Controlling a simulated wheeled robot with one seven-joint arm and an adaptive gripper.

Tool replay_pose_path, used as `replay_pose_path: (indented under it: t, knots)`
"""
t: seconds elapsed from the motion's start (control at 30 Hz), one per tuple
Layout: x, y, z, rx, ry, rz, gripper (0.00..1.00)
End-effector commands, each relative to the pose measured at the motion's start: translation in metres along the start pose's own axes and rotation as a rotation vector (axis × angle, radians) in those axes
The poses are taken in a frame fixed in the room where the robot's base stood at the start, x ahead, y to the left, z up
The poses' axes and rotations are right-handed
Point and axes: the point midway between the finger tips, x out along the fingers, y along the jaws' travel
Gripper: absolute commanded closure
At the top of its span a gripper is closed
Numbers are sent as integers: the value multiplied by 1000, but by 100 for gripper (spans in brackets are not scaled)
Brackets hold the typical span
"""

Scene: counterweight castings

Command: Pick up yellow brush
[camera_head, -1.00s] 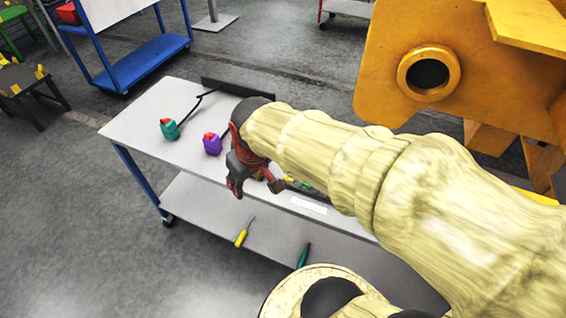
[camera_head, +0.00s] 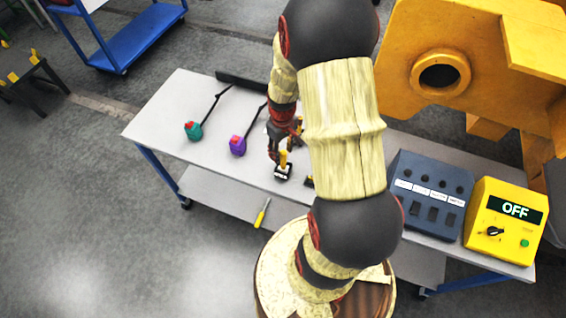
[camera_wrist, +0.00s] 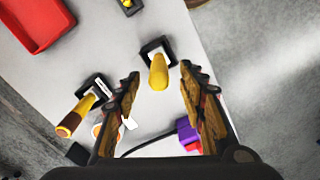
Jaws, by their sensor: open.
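A brush with a plain yellow handle (camera_head: 284,160) and a black rectangular head stands near the front edge of the grey table. In the wrist view the yellow brush (camera_wrist: 158,73) points up toward the camera between my two fingertips. My gripper (camera_wrist: 160,85) is open, with a finger on each side of the handle and visible gaps. In the head view my gripper (camera_head: 274,148) hangs just above and behind this brush, partly hidden by my arm. A second yellow-handled tool (camera_wrist: 74,120) with a brown end and black head is beside the left finger.
A purple container (camera_head: 237,146) and a green one (camera_head: 193,131) with dark hoses stand left on the table. A red tray (camera_wrist: 34,22) lies nearby. A blue-grey switch box (camera_head: 430,195) and yellow OFF box (camera_head: 504,222) stand right. A yellow screwdriver (camera_head: 262,213) lies on the lower shelf.

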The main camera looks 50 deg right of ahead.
Motion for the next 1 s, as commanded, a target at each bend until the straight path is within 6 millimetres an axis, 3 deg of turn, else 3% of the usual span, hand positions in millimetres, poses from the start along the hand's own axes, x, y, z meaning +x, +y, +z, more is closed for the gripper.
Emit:
replay_pose_path:
  t: [0.5,0.77,1.0]
  knots:
    - [59,1,4,1,-1,-1,59]
    - [62,1,4,1,0,0,59]
    - [62,1,4,1,0,0,72]
